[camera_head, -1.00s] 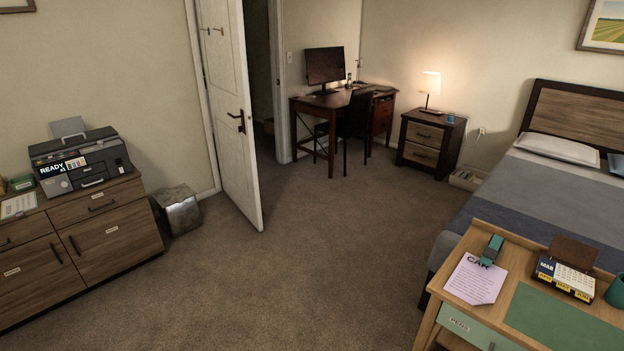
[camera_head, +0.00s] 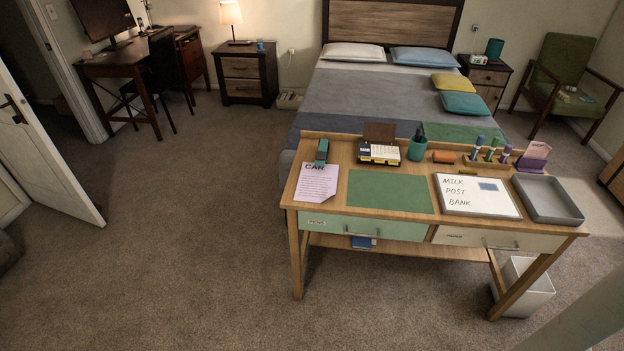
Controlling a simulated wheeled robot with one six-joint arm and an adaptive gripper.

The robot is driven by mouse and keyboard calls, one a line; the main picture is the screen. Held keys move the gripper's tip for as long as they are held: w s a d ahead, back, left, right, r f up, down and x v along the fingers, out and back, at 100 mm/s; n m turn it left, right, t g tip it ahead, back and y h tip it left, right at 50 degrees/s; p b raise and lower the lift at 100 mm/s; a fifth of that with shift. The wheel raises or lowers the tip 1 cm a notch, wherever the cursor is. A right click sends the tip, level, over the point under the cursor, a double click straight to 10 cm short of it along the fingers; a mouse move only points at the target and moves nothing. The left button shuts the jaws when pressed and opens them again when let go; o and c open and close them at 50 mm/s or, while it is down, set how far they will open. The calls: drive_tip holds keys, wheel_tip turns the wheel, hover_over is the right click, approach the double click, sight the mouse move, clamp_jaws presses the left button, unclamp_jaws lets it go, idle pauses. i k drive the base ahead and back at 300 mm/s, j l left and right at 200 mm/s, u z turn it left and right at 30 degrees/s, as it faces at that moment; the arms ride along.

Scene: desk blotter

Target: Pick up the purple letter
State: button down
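A pale purple sheet (camera_head: 316,184) with the large word CAR and smaller printed lines lies at the left end of the wooden desk (camera_head: 400,224). A teal stapler-like object (camera_head: 322,151) stands at its top edge, close to or over it. At the desk's right back, a pinkish card (camera_head: 538,149) stands in a dark purple holder (camera_head: 531,164); its writing is too small to read. I cannot tell from the picture alone which of the two is the letter named. My gripper is not in view.
The desk also bears a green blotter (camera_head: 390,191), a whiteboard (camera_head: 476,196), a grey tray (camera_head: 547,200), a desk calendar (camera_head: 379,153) and a teal cup (camera_head: 417,149). A bed (camera_head: 375,100) stands behind. Carpet (camera_head: 190,240) is clear in front and left.

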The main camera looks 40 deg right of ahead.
sight(315, 185)
drive_tip(key=i+j+z, duration=0.1)
drive_tip(key=i+z, duration=0.25)
drive_tip(key=i+j+z, duration=0.1)
drive_tip(key=z, duration=0.25)
drive_tip(key=i+j+z, duration=0.35)
drive_tip(key=k+l, duration=0.1)
